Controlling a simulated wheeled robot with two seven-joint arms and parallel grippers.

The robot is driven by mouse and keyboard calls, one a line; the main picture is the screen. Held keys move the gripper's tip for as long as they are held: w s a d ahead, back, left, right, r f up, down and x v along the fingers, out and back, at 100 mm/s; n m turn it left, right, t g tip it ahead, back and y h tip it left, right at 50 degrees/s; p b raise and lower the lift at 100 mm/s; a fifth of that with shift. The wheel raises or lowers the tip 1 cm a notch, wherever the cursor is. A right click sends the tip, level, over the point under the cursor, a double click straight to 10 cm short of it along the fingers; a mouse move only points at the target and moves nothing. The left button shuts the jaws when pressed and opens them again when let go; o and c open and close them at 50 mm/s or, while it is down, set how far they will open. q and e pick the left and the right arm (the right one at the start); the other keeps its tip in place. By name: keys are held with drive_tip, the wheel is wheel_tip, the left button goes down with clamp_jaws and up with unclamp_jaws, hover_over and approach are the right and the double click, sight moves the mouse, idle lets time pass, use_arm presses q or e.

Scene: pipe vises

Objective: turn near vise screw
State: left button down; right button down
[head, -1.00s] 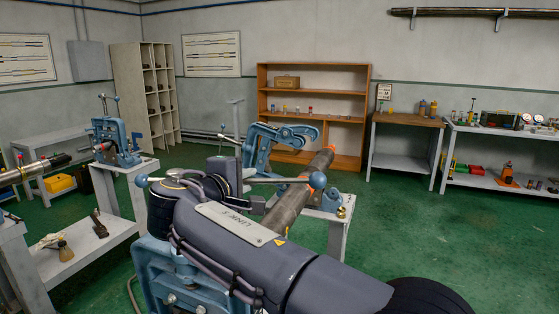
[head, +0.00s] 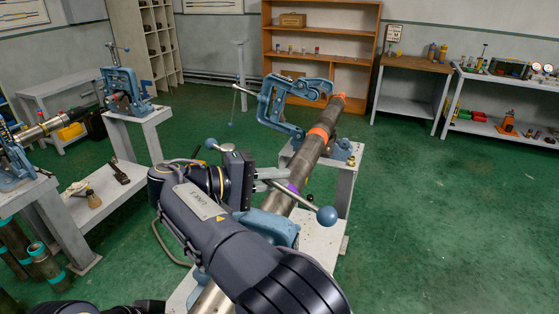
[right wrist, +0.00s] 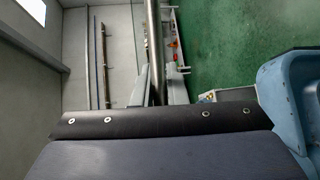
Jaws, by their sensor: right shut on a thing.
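The near vise (head: 268,224) is blue and clamped around a long steel pipe (head: 306,160); my right arm hides much of it. Its screw handle (head: 308,203) is a thin bar with a blue ball at each end and a purple band near the middle. The bar slants from upper left down to lower right. My right gripper (head: 277,181) is shut on the handle, just left of the purple band. My left gripper is not in view.
Another vise (head: 124,90) and bench (head: 70,215) stand at left, with a brush (head: 93,199) on the lower shelf. Green floor (head: 430,220) is clear at right.

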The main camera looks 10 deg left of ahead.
drive_tip(key=shift+s+a+r+m+g+p, duration=0.15)
drive_tip(key=shift+s+r+m+g+p, duration=0.25)
drive_tip(key=shift+r+m+g, duration=0.1)
drive_tip(key=c, duration=1.5)
unclamp_jaws()
drive_tip(key=shift+s+f, duration=0.1)
drive_tip(key=shift+f, duration=0.05)
drive_tip(key=shift+o, duration=0.2)
drive_tip(key=shift+f, duration=0.1)
